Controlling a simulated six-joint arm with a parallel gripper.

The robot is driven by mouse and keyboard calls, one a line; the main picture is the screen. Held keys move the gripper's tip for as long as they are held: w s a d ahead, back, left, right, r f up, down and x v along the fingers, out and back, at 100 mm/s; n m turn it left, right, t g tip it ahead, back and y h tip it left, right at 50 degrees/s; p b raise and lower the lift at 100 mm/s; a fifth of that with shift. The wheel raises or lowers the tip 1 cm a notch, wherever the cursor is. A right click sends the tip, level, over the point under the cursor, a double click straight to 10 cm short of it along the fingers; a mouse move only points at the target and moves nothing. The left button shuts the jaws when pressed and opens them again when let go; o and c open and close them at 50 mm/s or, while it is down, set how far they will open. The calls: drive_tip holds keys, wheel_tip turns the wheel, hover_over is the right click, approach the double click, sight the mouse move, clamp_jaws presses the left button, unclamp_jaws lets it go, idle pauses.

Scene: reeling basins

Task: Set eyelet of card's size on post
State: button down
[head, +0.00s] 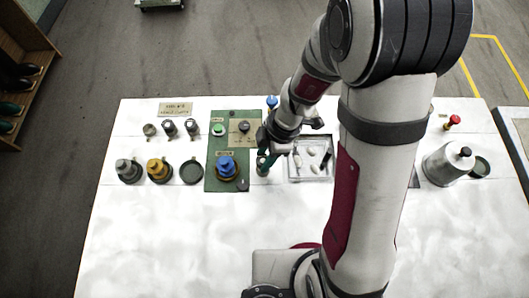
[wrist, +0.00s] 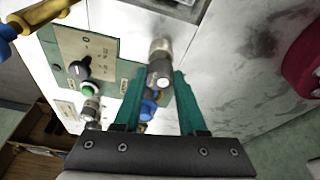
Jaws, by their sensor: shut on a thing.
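My gripper (head: 264,150) is over the table just right of the green panel. In the wrist view its teal fingers (wrist: 160,82) are closed on a small grey metal cylinder (wrist: 160,60), likely an eyelet, with a dark lower end. In the head view the held piece is mostly hidden by the fingers. Three small grey cylinders (head: 169,128) stand in a row at the back left, behind them a lettered card (head: 175,109) too small to read. A blue stepped piece (head: 227,166) sits on the green panel; I cannot tell which thing is the post.
The green panel (head: 213,182) carries a green button (head: 218,129) and a dark knob (head: 243,127). Left of it stand a grey piece (head: 128,170), a yellow piece (head: 158,169) and a dark disc (head: 191,172). The front table is clear.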

drive_tip(key=shift+f, duration=0.2)
idle(0.3)
drive_tip(key=shift+f, duration=0.4)
drive_tip(key=shift+f, duration=0.25)
drive_tip(key=shift+f, duration=0.1)
idle(0.5)
unclamp_jaws()
idle(0.5)
